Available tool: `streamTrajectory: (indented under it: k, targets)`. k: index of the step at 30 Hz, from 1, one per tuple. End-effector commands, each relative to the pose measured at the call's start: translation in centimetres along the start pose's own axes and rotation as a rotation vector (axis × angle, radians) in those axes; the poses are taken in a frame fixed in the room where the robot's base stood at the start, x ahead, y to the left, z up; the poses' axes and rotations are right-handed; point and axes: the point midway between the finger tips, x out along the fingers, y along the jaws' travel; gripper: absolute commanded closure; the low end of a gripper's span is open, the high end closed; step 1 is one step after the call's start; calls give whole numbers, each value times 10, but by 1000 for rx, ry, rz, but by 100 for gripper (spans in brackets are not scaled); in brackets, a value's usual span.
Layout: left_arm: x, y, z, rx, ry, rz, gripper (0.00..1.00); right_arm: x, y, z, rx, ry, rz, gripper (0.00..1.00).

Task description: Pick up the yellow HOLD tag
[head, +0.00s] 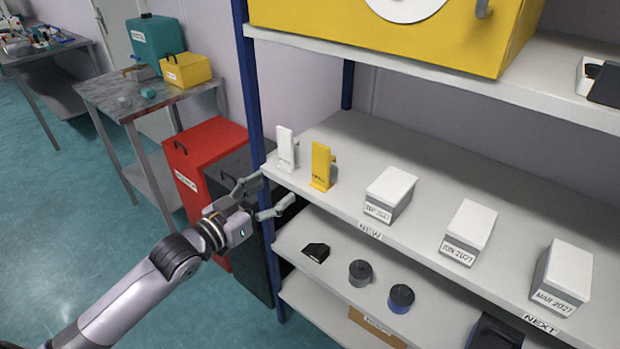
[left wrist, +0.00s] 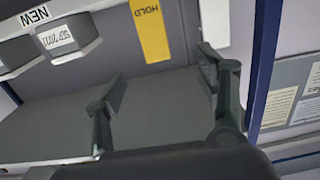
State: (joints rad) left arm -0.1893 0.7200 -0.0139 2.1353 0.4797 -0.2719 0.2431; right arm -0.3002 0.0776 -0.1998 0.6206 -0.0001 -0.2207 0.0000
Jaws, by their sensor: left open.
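The yellow HOLD tag (head: 321,166) stands upright on the upper grey shelf, near its left end. It also shows in the left wrist view (left wrist: 151,30), upside down at the top, ahead of the fingers and apart from them. My left gripper (head: 272,198) is open and empty just off the shelf's front left corner, below and to the left of the tag. In the left wrist view its two fingers (left wrist: 160,85) are spread wide with nothing between them. My right gripper is in neither view.
A white tag (head: 286,149) stands just left of the yellow one. A blue post (head: 250,90) rises at the shelf's left end. The lower shelf (head: 330,275) holds small dark items.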

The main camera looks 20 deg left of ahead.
Motion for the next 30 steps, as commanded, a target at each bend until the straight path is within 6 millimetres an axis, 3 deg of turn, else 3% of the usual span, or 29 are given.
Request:
streamTrajectory:
  k: [3,7,14,24,30]
  targets:
    - [-2,12,-20,5,31,30,35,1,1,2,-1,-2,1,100]
    - [9,13,-25,4,38,34,35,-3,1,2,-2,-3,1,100]
    - [47,15,-27,4,37,33,35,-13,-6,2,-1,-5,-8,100]
    - [106,17,-28,4,35,33,35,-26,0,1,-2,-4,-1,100]
    - [119,17,-26,5,33,33,35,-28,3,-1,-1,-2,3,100]
